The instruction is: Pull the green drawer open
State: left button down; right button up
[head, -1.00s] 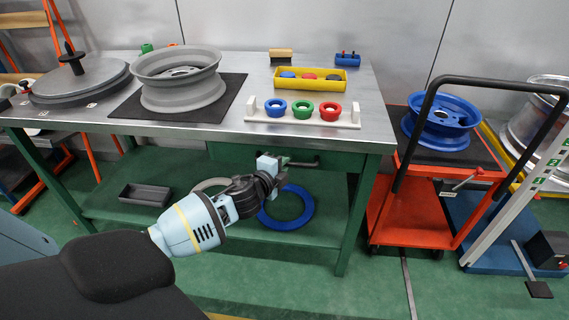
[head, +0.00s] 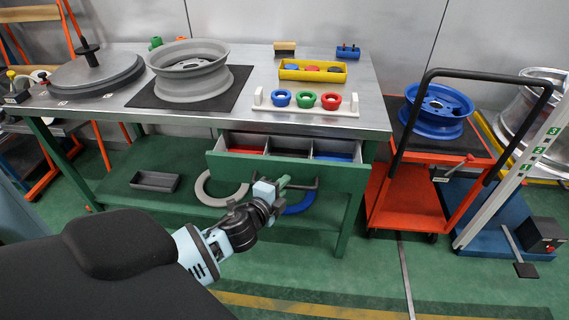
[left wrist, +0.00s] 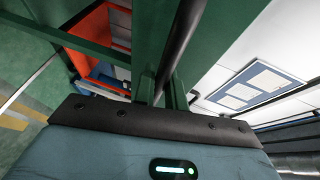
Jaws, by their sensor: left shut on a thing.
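The green drawer (head: 345,176) under the workbench top stands open in the head view. Its divided inside shows a red, a dark and a blue compartment. My left gripper (head: 284,185) is at the front of the drawer, shut on its dark bar handle (head: 305,186). In the left wrist view the handle (left wrist: 182,42) runs up from between the fingers (left wrist: 161,92). The gripper hides part of the handle. My right gripper is not in view.
On the workbench (head: 250,75) stand a grey wheel rim (head: 188,85) and a rack of coloured rings (head: 306,107). A grey ring (head: 205,197) and a tray (head: 155,181) lie on the lower shelf. An orange trolley (head: 405,200) stands right; the floor in front is clear.

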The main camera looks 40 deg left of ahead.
pick_arm(q)
jog(key=s+d, duration=0.4)
jog(key=s, duration=0.4)
jog(key=shift+d+p, duration=0.4)
jog(key=c, duration=1.5)
grip_release()
jog(key=shift+o, duration=0.2)
jog(key=v, duration=0.7)
jog(key=shift+s, duration=0.4)
jog(key=shift+r, duration=0.1)
